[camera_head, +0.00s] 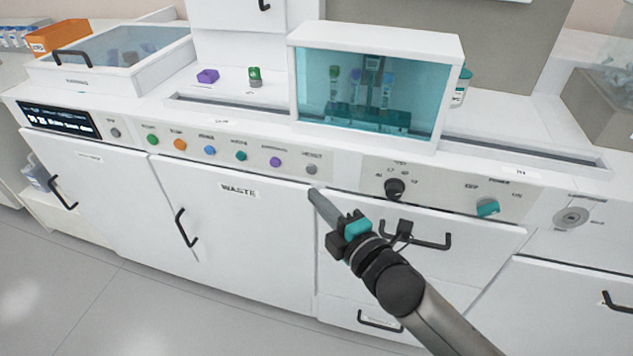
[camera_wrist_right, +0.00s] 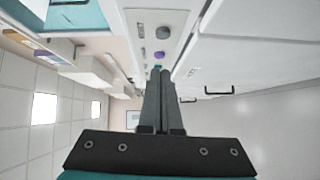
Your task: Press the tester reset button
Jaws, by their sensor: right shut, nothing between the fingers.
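A row of coloured round buttons is on the white front panel in the head view, ending on the right in a grey button (camera_head: 311,169) beside a purple one (camera_head: 275,162). Another grey button (camera_head: 115,132) is right of the dark display. In the right wrist view, the grey button (camera_wrist_right: 164,32) and purple button (camera_wrist_right: 159,55) lie beyond the fingertips (camera_wrist_right: 161,70). My left gripper is out of view.
A black knob (camera_head: 395,188) and a teal switch (camera_head: 487,208) are on the panel to the right. Doors with black handles (camera_head: 186,228) are below it. A glass-fronted cabinet (camera_head: 372,88) stands above. The floor (camera_head: 100,310) in front is clear.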

